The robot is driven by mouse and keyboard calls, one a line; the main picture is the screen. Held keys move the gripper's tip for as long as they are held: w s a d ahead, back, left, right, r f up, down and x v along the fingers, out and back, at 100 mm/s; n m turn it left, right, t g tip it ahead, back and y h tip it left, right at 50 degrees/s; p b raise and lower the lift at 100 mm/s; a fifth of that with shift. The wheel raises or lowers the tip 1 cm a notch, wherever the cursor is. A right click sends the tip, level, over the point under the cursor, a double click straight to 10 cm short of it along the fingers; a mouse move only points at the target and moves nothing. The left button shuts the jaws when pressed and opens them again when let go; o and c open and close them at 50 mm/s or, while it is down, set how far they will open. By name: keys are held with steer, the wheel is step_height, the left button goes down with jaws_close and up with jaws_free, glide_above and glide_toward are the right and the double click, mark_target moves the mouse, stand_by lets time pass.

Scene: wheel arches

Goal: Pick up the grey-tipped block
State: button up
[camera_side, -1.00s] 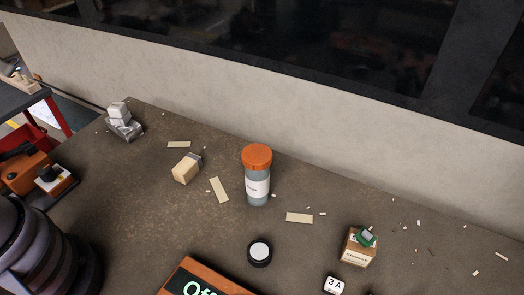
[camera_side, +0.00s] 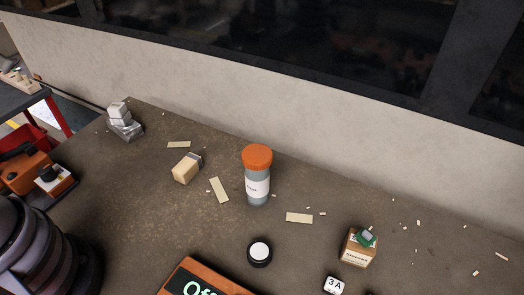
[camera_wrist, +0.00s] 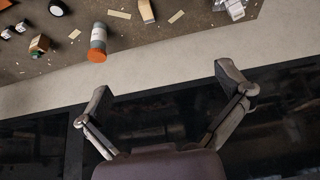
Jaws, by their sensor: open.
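The grey-tipped block (camera_side: 186,169) is a pale wooden block with a grey end. It lies on the brown worktop, left of the orange-capped bottle in the side view. In the wrist view the block (camera_wrist: 146,11) shows at the top, beside the bottle. My gripper (camera_wrist: 160,82) is open and empty in the wrist view, its two fingers spread wide. The block lies beyond the fingertips, well apart from them. My gripper is not in the side view.
The orange-capped bottle (camera_side: 257,178) stands near the block. Pale flat strips (camera_side: 219,190) lie around it. Silvery metal pieces (camera_side: 124,123) sit at the far left. A small box with a green top (camera_side: 358,248), a black round piece (camera_side: 260,252) and an orange-framed sign (camera_side: 203,281) are nearer.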

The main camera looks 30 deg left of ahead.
steer(key=w+a+f+n+g+h, duration=0.1)
steer(key=w+f+n+g+h, duration=0.25)
steer(key=w+f, duration=0.4)
steer(key=w+a+f+n+g+h, duration=0.1)
steer(key=w+f+n+g+h, duration=0.3)
steer(key=w, duration=0.7)
steer(key=w+a+f+n+h, duration=0.25)
steer(key=w+f+n, duration=0.2)
steer(key=f, duration=0.65)
steer(key=n+t+h, duration=0.2)
steer(key=n+h, duration=0.1)
steer(key=n, duration=0.3)
glide_toward(185, 162)
steer(key=shift+a+r, duration=0.1)
steer(key=shift+a, duration=1)
steer(key=shift+d+f+h, duration=0.25)
steer(key=shift+h, duration=0.05)
steer(key=x, duration=0.7)
steer(key=shift+d, duration=0.15)
steer(key=shift+x, duration=2.95)
steer(key=shift+r, duration=0.15)
steer(key=c, duration=1)
